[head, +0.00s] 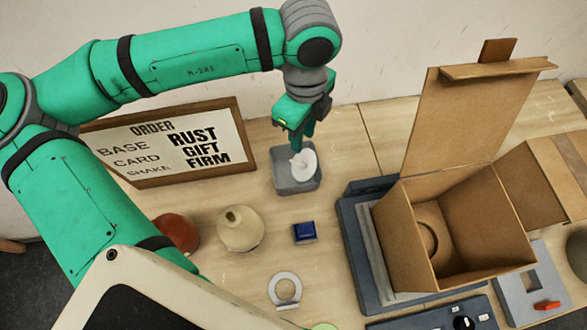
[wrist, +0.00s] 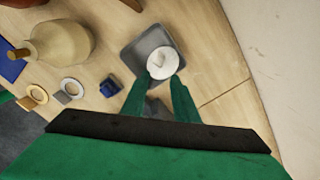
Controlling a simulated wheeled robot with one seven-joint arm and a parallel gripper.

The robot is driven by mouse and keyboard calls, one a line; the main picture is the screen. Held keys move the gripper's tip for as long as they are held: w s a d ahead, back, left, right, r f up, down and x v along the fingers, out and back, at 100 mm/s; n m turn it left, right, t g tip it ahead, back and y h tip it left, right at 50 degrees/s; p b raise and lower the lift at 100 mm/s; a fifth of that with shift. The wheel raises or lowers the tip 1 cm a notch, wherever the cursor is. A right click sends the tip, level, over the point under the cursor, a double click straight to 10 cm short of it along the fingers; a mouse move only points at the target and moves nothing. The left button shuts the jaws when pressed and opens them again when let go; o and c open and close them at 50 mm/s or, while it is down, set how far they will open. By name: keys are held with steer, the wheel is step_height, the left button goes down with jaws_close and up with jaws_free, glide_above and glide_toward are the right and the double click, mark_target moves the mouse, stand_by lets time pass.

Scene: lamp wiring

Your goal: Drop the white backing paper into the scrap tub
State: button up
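The white backing paper (head: 307,166) is a round white disc with a small raised tab. It appears tilted within the outline of the grey scrap tub (head: 298,188) in the head view. In the wrist view the disc (wrist: 163,67) lies beyond my fingertips, over the grey tub (wrist: 133,52). I cannot tell whether it touches the tub. My gripper (head: 300,140) points down above the tub. In the wrist view its two green fingers (wrist: 160,82) are apart, with a gap between them, and I see no grip on the disc.
A framed order board (head: 170,145) stands behind. A beige rounded base (head: 240,230), a reddish one (head: 175,232), a small blue block (head: 304,232) and a white ring (head: 284,290) sit in front. An open cardboard box (head: 455,225) stands at the right.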

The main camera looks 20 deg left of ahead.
step_height(320, 180, up, 8)
steer(key=shift+a+f, duration=0.15)
steer(key=shift+w, duration=0.1)
stand_by(0.5)
